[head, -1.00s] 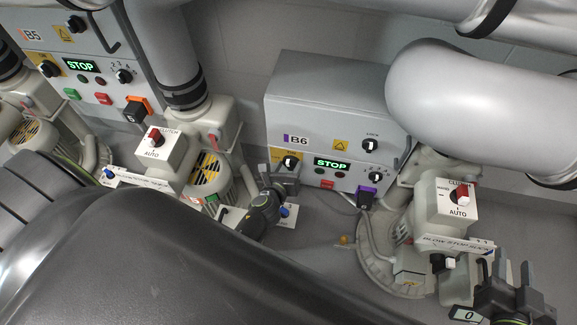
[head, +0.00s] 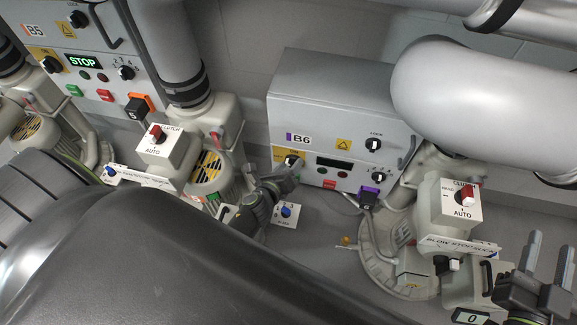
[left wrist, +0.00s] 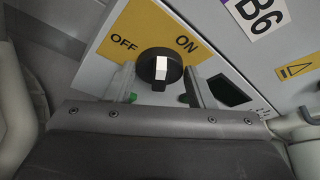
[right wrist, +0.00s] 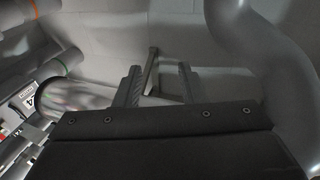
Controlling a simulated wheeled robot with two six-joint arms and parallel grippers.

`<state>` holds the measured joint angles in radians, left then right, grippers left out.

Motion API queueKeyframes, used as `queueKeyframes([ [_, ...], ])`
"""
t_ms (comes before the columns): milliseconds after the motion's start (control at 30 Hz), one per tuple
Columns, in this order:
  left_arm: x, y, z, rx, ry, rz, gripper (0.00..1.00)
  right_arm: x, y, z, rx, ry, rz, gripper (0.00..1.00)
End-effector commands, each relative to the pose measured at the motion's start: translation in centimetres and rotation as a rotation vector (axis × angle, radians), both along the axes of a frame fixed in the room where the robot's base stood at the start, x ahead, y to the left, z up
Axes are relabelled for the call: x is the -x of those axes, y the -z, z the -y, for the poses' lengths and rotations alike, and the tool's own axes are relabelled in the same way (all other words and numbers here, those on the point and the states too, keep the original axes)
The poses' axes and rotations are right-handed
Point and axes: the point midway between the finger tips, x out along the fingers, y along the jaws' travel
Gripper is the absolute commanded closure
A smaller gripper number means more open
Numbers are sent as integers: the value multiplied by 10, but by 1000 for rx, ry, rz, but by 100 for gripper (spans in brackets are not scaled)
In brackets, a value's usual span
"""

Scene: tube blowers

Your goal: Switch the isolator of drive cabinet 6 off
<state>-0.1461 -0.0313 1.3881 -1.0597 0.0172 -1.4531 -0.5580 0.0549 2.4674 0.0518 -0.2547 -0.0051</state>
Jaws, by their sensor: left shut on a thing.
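Drive cabinet 6, a grey box labelled B6 (head: 299,139), stands in the middle of the head view. Its isolator is a black knob with a white mark (left wrist: 160,67) on a yellow plate with OFF at left and ON at right (left wrist: 187,43). My left gripper (head: 285,178) is at the cabinet's lower left corner. In the left wrist view its fingers (left wrist: 161,88) are shut on the knob, one at each side. The cabinet's display (head: 334,162) is dark. My right gripper (head: 549,258) is open and empty at the lower right.
Cabinet B5 (head: 33,30) at the left has a lit STOP display. A blower unit with a clutch switch (head: 463,199) stands right of B6, another (head: 167,141) left of it. Large grey pipes (head: 450,90) cross above. A purple-topped black plug (head: 368,197) sits below B6.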

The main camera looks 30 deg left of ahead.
Motion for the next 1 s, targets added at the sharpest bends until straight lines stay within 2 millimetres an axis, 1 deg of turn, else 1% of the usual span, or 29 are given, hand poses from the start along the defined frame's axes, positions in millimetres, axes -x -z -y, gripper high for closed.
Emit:
queueKeyframes([
  [200, 0, 0, 0, -1, 0, -1, 74, 0, 0, 0, 0, 0, 0, 64],
  [233, 0, 0, 0, -1, 0, -1, 50, 0, 0, 0, 0, 0, 0, 64],
  [367, 0, 0, 0, -1, 0, -1, 33, 0, 0, 0, 0, 0, 0, 64],
  [400, 0, 0, 0, -1, 0, -1, 31, 0, 0, 0, 0, 0, 0, 64],
  [767, 3, -1, 0, -1, 0, -1, 31, 0, 0, 0, -3, -1, -10, 64],
  [1000, 19, -6, 0, -1, -2, -3, 31, 5, 36, 0, -48, -1, -200, 64],
])
